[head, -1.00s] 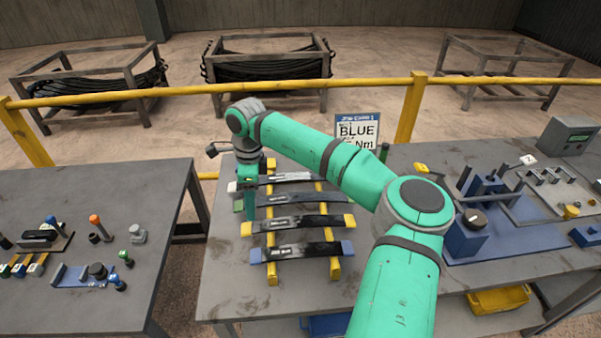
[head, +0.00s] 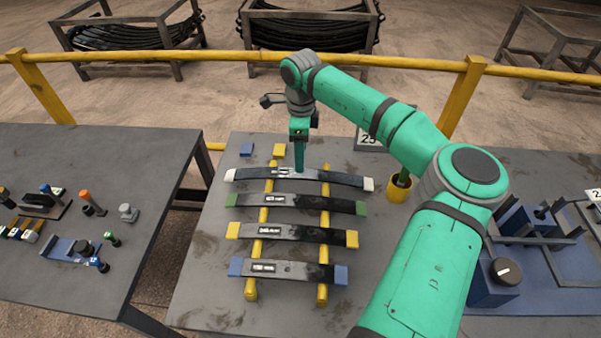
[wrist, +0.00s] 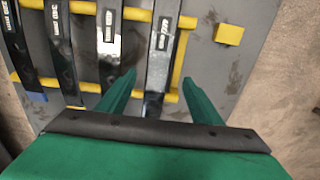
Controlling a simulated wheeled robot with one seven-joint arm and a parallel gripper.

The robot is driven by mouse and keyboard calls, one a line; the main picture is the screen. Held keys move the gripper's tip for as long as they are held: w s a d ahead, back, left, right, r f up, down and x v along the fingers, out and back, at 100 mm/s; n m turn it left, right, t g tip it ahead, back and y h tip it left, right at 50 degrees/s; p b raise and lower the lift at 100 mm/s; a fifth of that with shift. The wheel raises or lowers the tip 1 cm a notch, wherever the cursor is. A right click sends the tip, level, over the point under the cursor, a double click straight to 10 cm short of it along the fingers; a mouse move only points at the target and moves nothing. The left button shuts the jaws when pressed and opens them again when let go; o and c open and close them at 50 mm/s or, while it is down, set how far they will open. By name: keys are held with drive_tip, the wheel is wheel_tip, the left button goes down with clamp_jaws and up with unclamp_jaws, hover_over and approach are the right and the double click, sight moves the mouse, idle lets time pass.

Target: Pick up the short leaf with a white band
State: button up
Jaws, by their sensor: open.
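A dark leaf with white ends (head: 273,174) lies farthest back of several leaves across two yellow rails in the head view. It looks no shorter than the leaves in front of it. In the wrist view it is the rightmost leaf (wrist: 160,60), with a pale label; its white ends are not clear there. My gripper (head: 299,170) is open, pointing down over the middle of this leaf. In the wrist view the fingers of my gripper (wrist: 165,78) stand apart, one to each side of the leaf. Whether they touch it or their height above it cannot be told.
In front lie leaves with green (head: 297,202), yellow (head: 295,234) and blue ends (head: 290,270). A yellow cup (head: 399,188) stands right. A yellow railing (head: 230,56) runs behind the table.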

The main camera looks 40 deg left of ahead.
sight(298, 177)
wheel_tip(298, 177, down, 4)
drive_tip(key=shift+f, duration=0.2)
drive_tip(key=f, duration=0.3)
drive_tip(key=s+f, duration=0.1)
drive_tip(key=shift+a+f, duration=0.15)
drive_tip(key=shift+a, duration=0.15)
drive_tip(key=shift+w, duration=0.1)
drive_tip(key=c, duration=1.1)
drive_tip(key=shift+c, duration=0.7)
drive_tip(key=shift+w, duration=0.1)
